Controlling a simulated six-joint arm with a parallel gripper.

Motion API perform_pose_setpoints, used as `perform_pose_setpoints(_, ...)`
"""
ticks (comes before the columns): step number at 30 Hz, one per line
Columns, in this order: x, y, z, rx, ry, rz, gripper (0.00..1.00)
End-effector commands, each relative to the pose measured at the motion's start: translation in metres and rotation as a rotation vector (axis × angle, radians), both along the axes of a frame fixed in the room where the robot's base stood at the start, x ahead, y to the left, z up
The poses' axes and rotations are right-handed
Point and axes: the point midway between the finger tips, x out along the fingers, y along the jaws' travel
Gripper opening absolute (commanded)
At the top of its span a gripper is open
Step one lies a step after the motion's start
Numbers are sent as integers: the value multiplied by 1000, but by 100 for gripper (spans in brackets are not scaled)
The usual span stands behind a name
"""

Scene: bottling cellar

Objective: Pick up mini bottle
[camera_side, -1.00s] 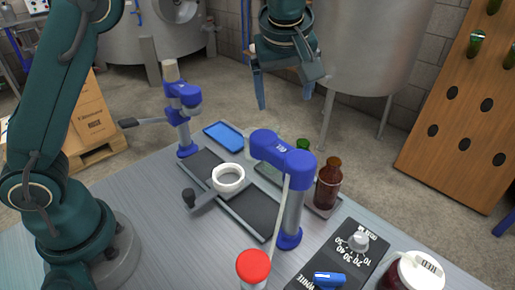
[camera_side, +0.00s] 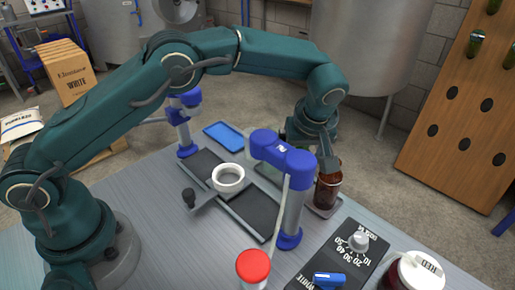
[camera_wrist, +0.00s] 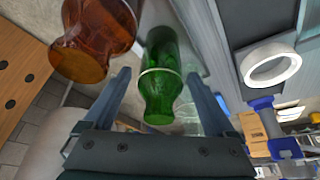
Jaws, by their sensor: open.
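A small green glass bottle (camera_wrist: 163,85) and a larger brown bottle (camera_wrist: 98,38) show in the wrist view. My gripper (camera_wrist: 157,76) is open, with one finger on each side of the green bottle. I cannot tell whether the fingers touch it. The brown bottle is outside the fingers, to the left. In the side view my gripper (camera_side: 312,150) is low behind the blue-headed stand (camera_side: 290,205), close beside the brown bottle (camera_side: 327,192). The green bottle is hidden there by the stand and my gripper.
The brown bottle stands on a small tray (camera_side: 326,212) at the table's far edge. A white ring (camera_side: 228,180), a blue tray (camera_side: 222,137), a black control panel (camera_side: 345,255) and a lidded jar (camera_side: 410,275) are nearby. Bare tabletop (camera_side: 160,215) lies at left.

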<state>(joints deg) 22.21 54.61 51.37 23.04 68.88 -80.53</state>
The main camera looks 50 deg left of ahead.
Motion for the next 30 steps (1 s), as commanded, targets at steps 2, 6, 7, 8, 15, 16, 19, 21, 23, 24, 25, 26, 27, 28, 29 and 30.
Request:
perform_pose_setpoints(2, 0, 0, 0, 0, 0, 0, 90)
perform_pose_setpoints(6, 0, 0, 0, 0, 0, 0, 82)
perform_pose_setpoints(7, 0, 0, 0, 0, 0, 0, 71)
perform_pose_setpoints(8, 0, 0, 0, 0, 0, 0, 60)
perform_pose_setpoints(15, 0, 0, 0, 0, -2, 1, 0)
perform_pose_setpoints(16, 0, 0, 0, 0, -2, 1, 0)
perform_pose_setpoints(19, 0, 0, 1, 0, -2, 1, 0)
perform_pose_setpoints(21, 0, 0, 1, -1, -2, 0, 0)
perform_pose_setpoints(23, 1, 0, 4, -1, -3, 1, 0)
perform_pose_setpoints(24, 1, 0, 6, -1, -5, 0, 0)
perform_pose_setpoints(25, 1, 0, 8, -1, -5, 0, 0)
perform_pose_setpoints(26, 1, 0, 11, -1, -4, 2, 0)
perform_pose_setpoints(27, 1, 0, 15, -2, -5, 1, 0)
perform_pose_setpoints(28, 1, 0, 19, -2, -7, 0, 0)
perform_pose_setpoints(29, 1, 0, 23, -1, -6, 1, 0)
perform_pose_setpoints(30, 1, 0, 29, -2, -8, 0, 0)
